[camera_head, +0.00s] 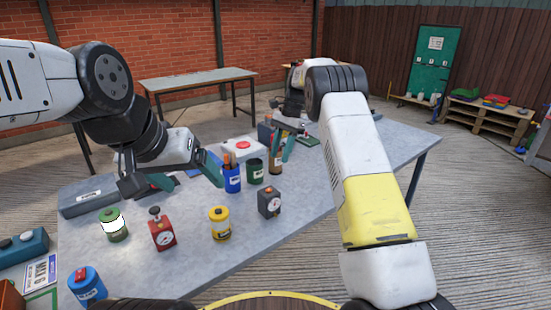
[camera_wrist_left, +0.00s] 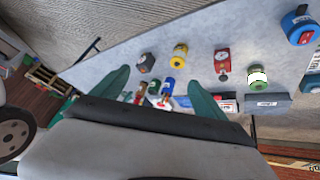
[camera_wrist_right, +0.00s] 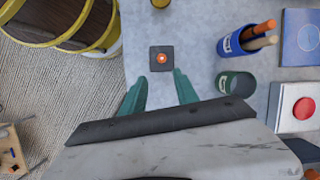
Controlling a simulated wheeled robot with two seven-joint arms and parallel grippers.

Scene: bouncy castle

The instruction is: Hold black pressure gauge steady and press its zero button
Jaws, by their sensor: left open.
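In the right wrist view the gauge (camera_wrist_right: 161,66) is seen from above, with an orange button (camera_wrist_right: 162,58) on top. My right gripper (camera_head: 284,150) is open and empty above the table behind the gauge; its fingertips (camera_wrist_right: 160,80) point toward the gauge, apart from it. My left gripper (camera_head: 178,180) is open and empty above the table, left of the gauge; its fingers show in the left wrist view (camera_wrist_left: 158,85).
A red gauge (camera_head: 162,230), yellow canister (camera_head: 220,223) and green canister (camera_head: 113,225) stand left of the black gauge. A blue cup (camera_head: 232,178) with tools and a dark green cup (camera_head: 255,171) stand behind it. The table (camera_head: 330,200) is clear right of the gauge.

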